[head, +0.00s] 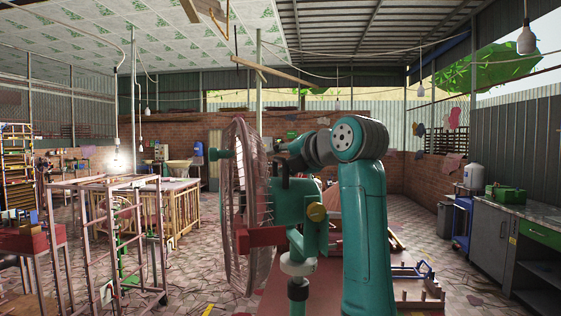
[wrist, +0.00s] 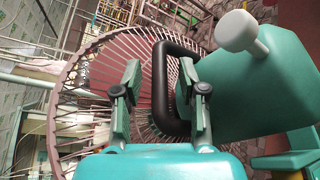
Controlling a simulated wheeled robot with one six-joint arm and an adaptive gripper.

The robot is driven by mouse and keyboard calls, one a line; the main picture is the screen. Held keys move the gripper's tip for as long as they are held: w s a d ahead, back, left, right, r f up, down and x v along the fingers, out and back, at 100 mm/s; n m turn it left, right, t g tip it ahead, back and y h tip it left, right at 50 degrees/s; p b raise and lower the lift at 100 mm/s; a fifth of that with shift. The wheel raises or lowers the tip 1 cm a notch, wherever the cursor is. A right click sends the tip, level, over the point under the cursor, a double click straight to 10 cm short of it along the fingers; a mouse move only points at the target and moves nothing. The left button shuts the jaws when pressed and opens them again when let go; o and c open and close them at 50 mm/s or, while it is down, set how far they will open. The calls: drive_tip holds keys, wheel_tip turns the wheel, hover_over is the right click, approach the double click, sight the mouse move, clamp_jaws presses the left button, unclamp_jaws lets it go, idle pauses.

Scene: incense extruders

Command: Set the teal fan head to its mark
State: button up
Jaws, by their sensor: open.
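The teal fan head (head: 290,200) stands close in front of me in the head view, with its round wire cage (head: 248,205) facing left. In the head view the fingers cannot be made out. I cannot make out the mark.
A red bracket (head: 258,238) is by the cage's lower part. Metal rack frames (head: 110,240) stand at left, a wooden crate (head: 172,207) behind them. A grey cabinet with a worktop (head: 490,235) lines the right wall. Littered tiled floor (head: 455,265) lies between me and the cabinet.

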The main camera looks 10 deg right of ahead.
drive_tip(key=shift+w+a, duration=0.1)
drive_tip(key=shift+w, duration=0.1)
clamp_jaws()
